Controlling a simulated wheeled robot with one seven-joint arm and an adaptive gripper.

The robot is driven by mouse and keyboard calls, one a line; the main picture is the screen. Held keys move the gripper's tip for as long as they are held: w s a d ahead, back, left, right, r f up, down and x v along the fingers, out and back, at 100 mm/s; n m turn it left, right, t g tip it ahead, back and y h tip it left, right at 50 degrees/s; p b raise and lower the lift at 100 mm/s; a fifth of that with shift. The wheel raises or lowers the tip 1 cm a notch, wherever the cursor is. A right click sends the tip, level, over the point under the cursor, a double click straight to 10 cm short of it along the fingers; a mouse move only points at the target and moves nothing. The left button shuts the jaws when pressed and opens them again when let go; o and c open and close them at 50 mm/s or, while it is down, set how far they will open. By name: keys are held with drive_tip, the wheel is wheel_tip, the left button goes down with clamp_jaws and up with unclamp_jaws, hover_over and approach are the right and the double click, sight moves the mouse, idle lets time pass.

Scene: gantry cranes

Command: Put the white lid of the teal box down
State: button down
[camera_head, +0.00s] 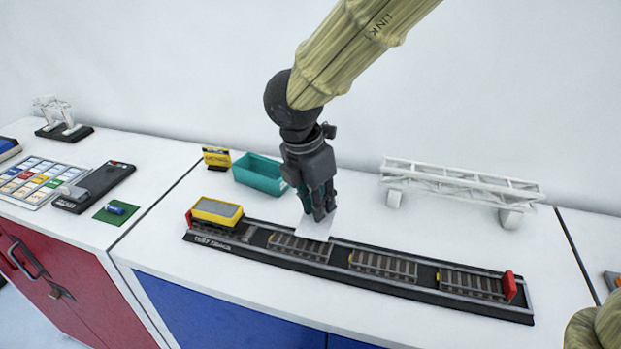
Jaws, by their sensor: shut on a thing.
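The teal box (259,175) stands open on the white counter, left of my gripper, with its inside showing. My gripper (318,214) points down and is shut on the white lid (315,229), a small flat white plate. The lid shows below the fingertips, at the back edge of the black test track (350,262). I cannot tell whether the lid touches the track or counter. My fingers hide part of the lid.
A yellow wagon (216,211) sits on the track's left end; a red stop (508,286) is at its right. A white gantry crane (460,182) stands behind on the right. Counter is bare between gripper and crane.

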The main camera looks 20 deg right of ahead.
drive_tip(key=w+p, duration=0.1)
drive_tip(key=w, duration=0.3)
drive_tip(key=w+d+f+p, duration=0.1)
drive_tip(key=w, duration=0.3)
drive_tip(key=w+d+p, duration=0.1)
drive_tip(key=w, duration=0.3)
drive_tip(key=shift+w+f+p, duration=0.15)
drive_tip(key=shift+w+p, duration=0.05)
drive_tip(key=shift+p, duration=0.1)
drive_tip(key=shift+s+f+p, duration=0.15)
drive_tip(key=shift+f+p, duration=0.25)
drive_tip(key=shift+f, duration=0.1)
drive_tip(key=shift+a+p+x, duration=0.1)
drive_tip(key=shift+p+x, duration=0.15)
drive_tip(key=shift+x, duration=0.35)
drive_tip(key=shift+a+p+x, duration=0.15)
drive_tip(key=shift+p+x, duration=0.05)
drive_tip(key=shift+x, duration=0.4)
drive_tip(key=shift+s+f, duration=0.1)
drive_tip(key=shift+f, duration=0.05)
drive_tip(key=c, duration=1.4)
unclamp_jaws()
drive_tip(key=b+v, duration=0.3)
drive_tip(key=v, duration=0.9)
